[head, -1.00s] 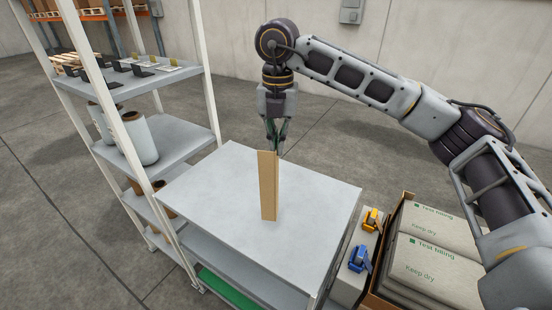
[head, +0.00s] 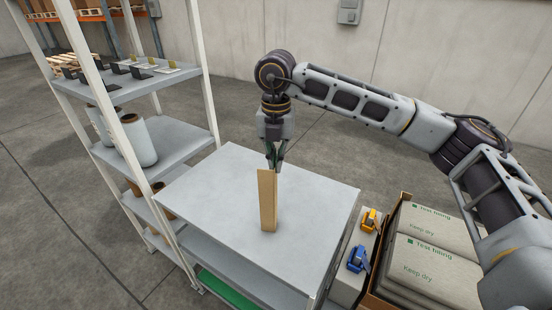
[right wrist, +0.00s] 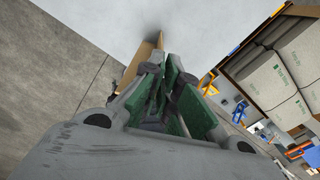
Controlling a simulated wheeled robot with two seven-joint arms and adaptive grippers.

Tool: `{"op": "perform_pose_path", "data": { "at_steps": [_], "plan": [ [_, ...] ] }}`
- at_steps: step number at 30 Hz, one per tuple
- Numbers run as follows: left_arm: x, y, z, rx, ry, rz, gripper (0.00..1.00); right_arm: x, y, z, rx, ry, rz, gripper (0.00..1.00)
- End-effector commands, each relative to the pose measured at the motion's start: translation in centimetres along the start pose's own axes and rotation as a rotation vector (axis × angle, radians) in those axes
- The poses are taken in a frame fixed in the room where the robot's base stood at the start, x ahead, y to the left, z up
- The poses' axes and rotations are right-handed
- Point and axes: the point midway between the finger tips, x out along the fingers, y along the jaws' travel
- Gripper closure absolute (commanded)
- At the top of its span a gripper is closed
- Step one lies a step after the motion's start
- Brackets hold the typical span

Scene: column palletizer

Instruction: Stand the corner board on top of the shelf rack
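The corner board (head: 267,200) is a tall tan strip, upright with a slight tilt, over the grey top of the low shelf rack (head: 220,190). Its lower end is at or just above that top; I cannot tell if it touches. My right gripper (head: 275,168) points down and is shut on the board's upper end. In the right wrist view the board (right wrist: 142,58) shows beyond the fingertips (right wrist: 165,70), partly hidden by them. My left gripper is not in view.
A tall white-post rack (head: 170,138) stands at left, with white rolls (head: 139,142) and small black brackets. At right are a blue tape dispenser (head: 358,258), a yellow one (head: 369,220) and a carton of bags (head: 430,255). The rest of the grey top is clear.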

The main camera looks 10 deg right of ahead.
Motion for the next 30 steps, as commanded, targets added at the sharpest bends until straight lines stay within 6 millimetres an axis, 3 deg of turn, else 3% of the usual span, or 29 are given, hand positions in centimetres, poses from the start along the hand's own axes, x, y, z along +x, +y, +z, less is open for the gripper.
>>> {"op": "perform_pose_path", "data": {
  "at_steps": [14, 20, 30],
  "plan": [
    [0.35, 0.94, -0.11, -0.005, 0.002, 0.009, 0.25, 0.37, 0.02, -0.02, -0.001, 0.000, 0.000, 1.00],
    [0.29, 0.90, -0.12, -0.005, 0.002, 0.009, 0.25, 0.32, 0.02, -0.02, -0.001, 0.000, 0.000, 0.74],
    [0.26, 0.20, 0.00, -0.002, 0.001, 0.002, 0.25, 0.28, 0.02, -0.02, -0.001, 0.000, 0.000, 0.73]
  ]
}}
